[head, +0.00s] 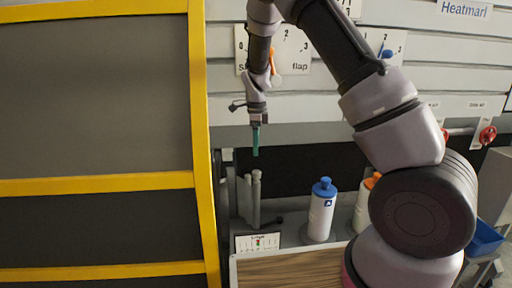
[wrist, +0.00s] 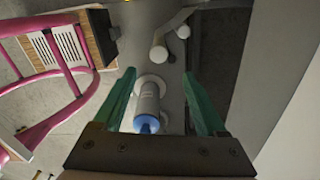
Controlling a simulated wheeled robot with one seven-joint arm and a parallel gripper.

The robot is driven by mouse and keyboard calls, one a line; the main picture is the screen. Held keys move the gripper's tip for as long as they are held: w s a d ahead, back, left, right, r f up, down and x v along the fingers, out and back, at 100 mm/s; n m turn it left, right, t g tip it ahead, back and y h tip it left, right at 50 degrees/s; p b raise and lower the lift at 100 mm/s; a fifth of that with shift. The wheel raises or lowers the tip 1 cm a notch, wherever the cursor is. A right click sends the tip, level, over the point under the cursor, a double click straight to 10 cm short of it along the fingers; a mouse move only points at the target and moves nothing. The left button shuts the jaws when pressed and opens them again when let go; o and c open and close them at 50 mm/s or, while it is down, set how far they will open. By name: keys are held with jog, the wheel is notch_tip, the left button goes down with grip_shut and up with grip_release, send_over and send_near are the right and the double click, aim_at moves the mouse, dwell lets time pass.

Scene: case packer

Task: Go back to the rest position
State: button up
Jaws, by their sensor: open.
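My gripper (head: 256,140) hangs pointing down in front of the grey slatted panel, just right of the yellow frame. Its green fingers show edge-on in the head view. In the wrist view my gripper (wrist: 165,95) is open, with its two green fingers wide apart and nothing touching them. A white bottle with a blue cap (head: 320,212) stands on the shelf below and to the right of it. In the wrist view a white bottle with a blue cap (wrist: 148,105) appears between the fingers, farther off.
A yellow frame (head: 204,150) stands close on the left. Grey posts (head: 250,195) rise below the gripper. A second bottle (head: 361,205) with an orange cap is partly behind my arm. A wooden-topped surface (head: 290,270) lies in front. Panel dials (head: 290,48) are behind my arm.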

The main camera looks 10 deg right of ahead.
jog(key=s+d+r+n+t+y, duration=0.1)
jog(key=s+d+r+n+y, duration=0.25)
jog(key=r, duration=0.65)
jog(key=s+d+r+n+t+h, duration=0.1)
jog(key=s+d+r+n+t, duration=0.15)
jog(key=s+d+r, duration=0.55)
jog(key=s+d+r+n+t, duration=0.1)
jog(key=s+r+n+t, duration=0.1)
jog(key=s+r+n, duration=0.3)
jog(key=s+d+r+n+t, duration=0.1)
jog(key=s+r+n, duration=0.3)
jog(key=s, duration=0.8)
jog(key=shift+s+r+n+t, duration=0.25)
jog(key=shift+r+n+t, duration=0.1)
jog(key=shift+n, duration=0.25)
